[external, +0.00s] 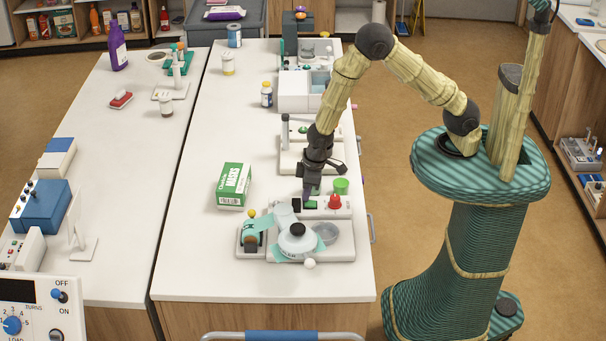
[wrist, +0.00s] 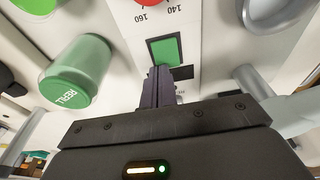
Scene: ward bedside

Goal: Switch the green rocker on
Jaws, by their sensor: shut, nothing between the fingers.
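The green rocker (wrist: 165,48) is a flat green rectangle in a dark frame on a white panel, in the upper middle of the wrist view. In the external view it sits on the white device (external: 347,211), partly hidden by my gripper (external: 306,197). My gripper points down at the rocker. In the wrist view my gripper's dark fingers (wrist: 158,72) are together and empty, with their tips at the rocker's near edge. I cannot tell whether they touch it, nor which way the rocker is tilted.
A red knob (external: 335,202) stands right of the rocker, beside printed numbers. A green-lidded container marked REFILL (wrist: 80,75) is close to my fingers' left in the wrist view. A green-and-white masks box (external: 233,184) stands left. The table's front end (external: 240,284) is clear.

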